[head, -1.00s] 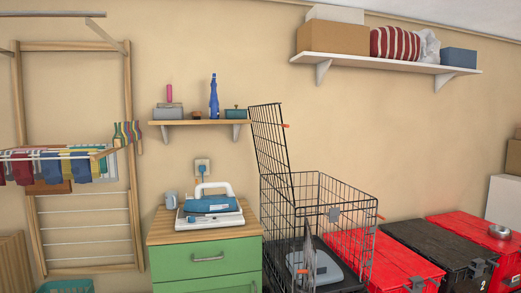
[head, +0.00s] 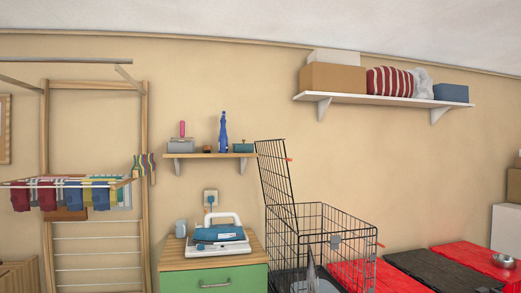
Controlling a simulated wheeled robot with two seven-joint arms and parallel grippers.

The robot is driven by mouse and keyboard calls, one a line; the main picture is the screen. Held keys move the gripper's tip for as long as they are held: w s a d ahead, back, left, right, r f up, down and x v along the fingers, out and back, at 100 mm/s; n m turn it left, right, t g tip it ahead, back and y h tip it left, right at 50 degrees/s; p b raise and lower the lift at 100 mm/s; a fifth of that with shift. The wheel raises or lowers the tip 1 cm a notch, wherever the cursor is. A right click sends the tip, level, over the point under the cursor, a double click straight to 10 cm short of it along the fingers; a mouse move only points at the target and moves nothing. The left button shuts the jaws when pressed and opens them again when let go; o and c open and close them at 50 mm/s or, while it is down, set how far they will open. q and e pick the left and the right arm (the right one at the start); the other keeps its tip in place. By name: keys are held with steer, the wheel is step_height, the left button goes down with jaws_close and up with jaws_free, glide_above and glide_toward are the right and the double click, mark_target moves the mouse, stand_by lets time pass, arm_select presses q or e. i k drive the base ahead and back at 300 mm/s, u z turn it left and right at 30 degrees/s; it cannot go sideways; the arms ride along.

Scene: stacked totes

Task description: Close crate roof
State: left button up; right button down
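A black wire crate (head: 321,237) stands at the lower middle of the head view, right of the green cabinet. Its wire roof panel (head: 273,171) is open and stands up steeply at the crate's left side, leaning slightly left. An orange tab shows on the panel's right edge. The crate's top is open. A grey object shows low inside the crate, cut off by the bottom edge of the frame. Neither of my grippers is in view.
A green cabinet (head: 213,277) with a blue-and-white iron (head: 217,233) stands left of the crate. Red totes (head: 476,262) and a black tote (head: 432,268) are at the right. A small shelf (head: 210,155) hangs near the open panel. A long white shelf (head: 382,100) is higher up.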

mark_target(287, 160)
steer(key=u, duration=0.65)
steer(key=i, duration=0.65)
steer(key=u, duration=0.1)
